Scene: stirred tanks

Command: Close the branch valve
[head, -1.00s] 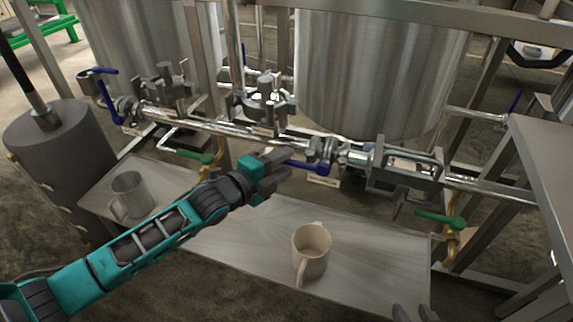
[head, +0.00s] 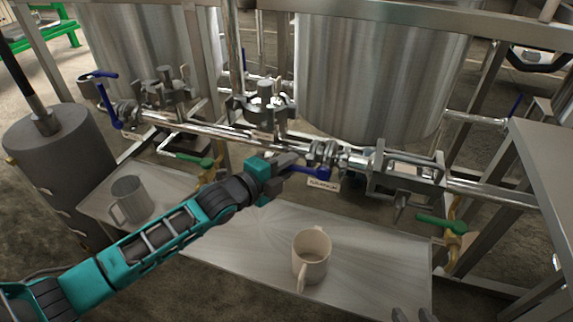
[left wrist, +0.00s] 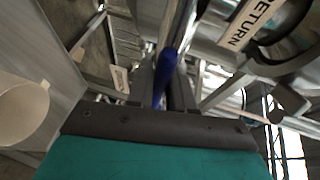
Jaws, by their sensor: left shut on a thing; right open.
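A valve with a blue lever (head: 311,171) sits on the horizontal steel pipe in front of the large right tank, with a small tag (head: 322,185) below it. The lever points left, nearly along the pipe. My left gripper (head: 288,163) is shut on the lever's free end. The lever (left wrist: 164,78) runs between the jaws in the left wrist view. No tag that I can read names the branch valve. My right gripper (head: 413,313) shows only as dark fingertips at the bottom edge and is open.
Other valves have a blue lever (head: 108,104) at left and green levers (head: 440,224) lower down. A metal mug (head: 128,199) and a beige mug (head: 311,256) stand on the low steel shelf (head: 225,248). A RETURN tag (left wrist: 240,27) shows in the left wrist view.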

